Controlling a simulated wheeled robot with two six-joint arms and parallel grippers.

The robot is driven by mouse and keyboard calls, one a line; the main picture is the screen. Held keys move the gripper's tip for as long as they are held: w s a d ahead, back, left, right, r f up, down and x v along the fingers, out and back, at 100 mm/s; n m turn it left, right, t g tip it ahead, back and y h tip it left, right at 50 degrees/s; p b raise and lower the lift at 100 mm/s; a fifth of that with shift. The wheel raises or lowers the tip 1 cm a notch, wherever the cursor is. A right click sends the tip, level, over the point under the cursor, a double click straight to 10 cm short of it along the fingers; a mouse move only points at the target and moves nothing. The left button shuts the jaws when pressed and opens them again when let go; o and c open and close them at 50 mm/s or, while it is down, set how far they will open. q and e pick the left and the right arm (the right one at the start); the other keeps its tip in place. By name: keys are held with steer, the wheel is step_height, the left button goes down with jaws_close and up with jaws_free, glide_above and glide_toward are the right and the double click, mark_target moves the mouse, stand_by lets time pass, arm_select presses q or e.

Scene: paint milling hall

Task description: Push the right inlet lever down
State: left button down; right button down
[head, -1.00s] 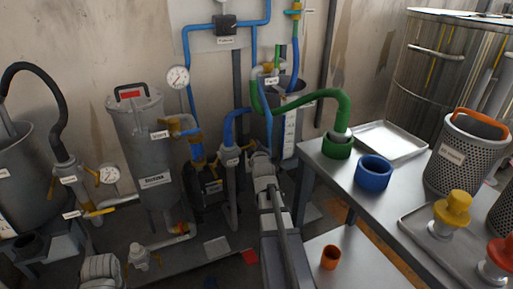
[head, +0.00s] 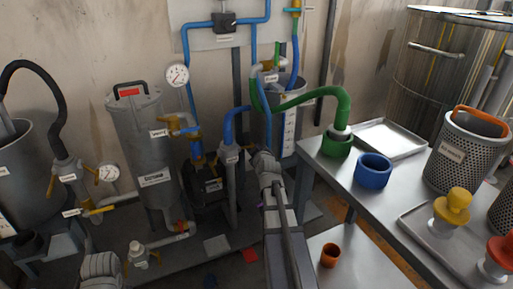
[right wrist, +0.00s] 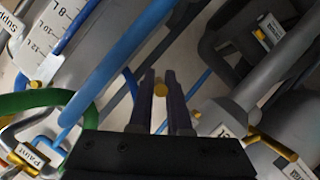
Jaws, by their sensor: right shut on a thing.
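My right gripper (right wrist: 160,76) is seen from its own wrist camera, with two dark fingers shut on a small yellow lever end (right wrist: 160,89). The rest of that lever is hidden. In the head view my right gripper (head: 264,160) reaches forward beside the grey pipe (head: 232,175) with the blue hose on top, and its fingertips cannot be made out. The pipe's white label (head: 232,158) is too small to read there. The right inlet lever is not clearly visible in the head view, where my arm may cover it.
A bench with a blue ring (head: 373,171), a green hose (head: 310,97) and a perforated basket (head: 462,155) stands on the right. A grey filter housing (head: 146,150), a gauge (head: 177,75) and yellow handles (head: 99,210) are on the left. Hoses run close around the right gripper.

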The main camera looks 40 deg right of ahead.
steer(key=shift+w+a+f+m+t+y+b, duration=0.15)
steer(key=shift+a+f+m+y+b, duration=0.35)
steer(key=shift+f+m+y, duration=0.5)
steer(key=shift+w+a+f+m+t+y+b, duration=0.1)
steer(key=shift+a+f+m+y+b, duration=0.5)
steer(key=shift+m, duration=0.75)
steer(key=shift+w+a+f+m+t+y+b, duration=0.15)
steer(key=shift+a+f+m+y+b, duration=0.3)
steer(key=shift+f+m+y, duration=0.45)
steer(key=shift+r+m, duration=0.2)
steer(key=shift+m, duration=0.05)
steer(key=c, duration=0.9)
jaws_free()
steer(key=shift+o, duration=0.2)
steer(key=shift+r, duration=0.15)
